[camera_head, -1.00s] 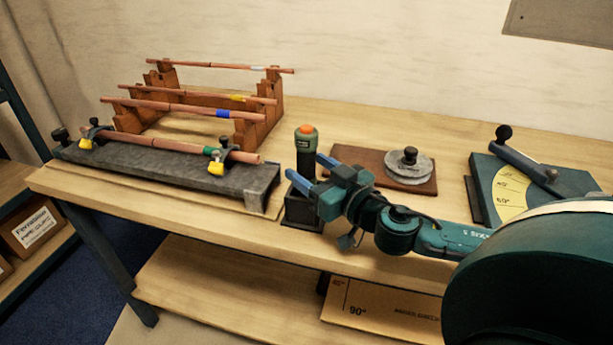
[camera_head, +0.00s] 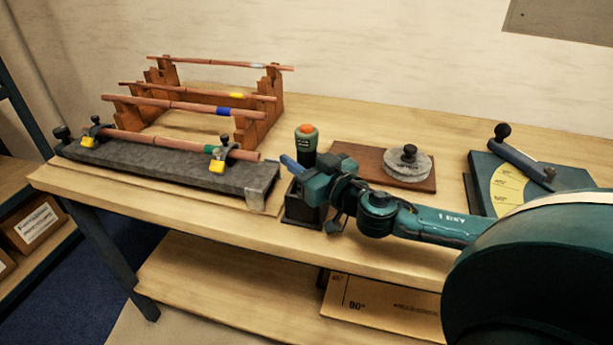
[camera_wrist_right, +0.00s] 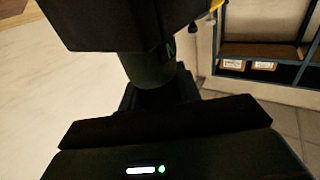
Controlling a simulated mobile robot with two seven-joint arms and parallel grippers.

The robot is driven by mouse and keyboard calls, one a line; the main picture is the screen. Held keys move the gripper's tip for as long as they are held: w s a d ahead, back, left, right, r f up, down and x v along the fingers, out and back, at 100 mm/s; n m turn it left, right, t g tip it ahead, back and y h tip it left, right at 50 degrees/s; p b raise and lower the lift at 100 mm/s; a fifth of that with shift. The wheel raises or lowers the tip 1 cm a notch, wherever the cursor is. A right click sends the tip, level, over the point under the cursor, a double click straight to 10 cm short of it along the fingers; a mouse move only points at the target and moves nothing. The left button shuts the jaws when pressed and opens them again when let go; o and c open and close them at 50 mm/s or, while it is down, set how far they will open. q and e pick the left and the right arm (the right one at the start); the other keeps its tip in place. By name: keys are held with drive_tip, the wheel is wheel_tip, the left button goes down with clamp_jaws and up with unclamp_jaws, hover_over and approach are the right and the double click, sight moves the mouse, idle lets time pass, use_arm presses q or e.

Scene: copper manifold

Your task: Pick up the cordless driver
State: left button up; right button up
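The cordless driver (camera_head: 306,142) has a green and black body and an orange top. It stands upright in a dark holder (camera_head: 296,210) at the front of the bench. My right gripper (camera_head: 300,164) is at the driver's dark lower part, with one blue finger showing in front of it. The other finger is hidden, so I cannot tell whether the gripper has closed on it. In the right wrist view, the driver's green body (camera_wrist_right: 153,70) shows close up between dark shapes. My left gripper is not in view.
A grey clamp bed (camera_head: 170,165) holding a copper pipe lies left of the driver. A wooden rack (camera_head: 250,125) with several pipes stands behind it. A brown board (camera_head: 345,160) with a round grey disc (camera_head: 408,165) and a green bender plate (camera_head: 480,175) lie to the right.

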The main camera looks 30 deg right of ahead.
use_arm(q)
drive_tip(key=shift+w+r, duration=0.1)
use_arm(e)
drive_tip(key=shift+r, duration=0.1)
drive_tip(key=c, duration=0.6)
drive_tip(key=shift+o, duration=0.2)
wheel_tip(320, 180, up, 12)
drive_tip(key=p, duration=0.3)
wheel_tip(320, 180, up, 3)
drive_tip(key=p, duration=0.3)
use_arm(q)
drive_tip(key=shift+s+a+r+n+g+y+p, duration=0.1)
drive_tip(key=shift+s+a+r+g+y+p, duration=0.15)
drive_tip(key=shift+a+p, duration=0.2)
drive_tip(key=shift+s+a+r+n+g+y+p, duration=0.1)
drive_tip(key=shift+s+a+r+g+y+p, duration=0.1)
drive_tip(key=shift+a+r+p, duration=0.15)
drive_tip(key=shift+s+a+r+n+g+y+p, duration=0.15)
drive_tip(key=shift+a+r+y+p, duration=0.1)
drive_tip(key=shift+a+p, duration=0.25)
use_arm(e)
drive_tip(key=shift+r, duration=2.05)
drive_tip(key=shift+w+f, duration=0.1)
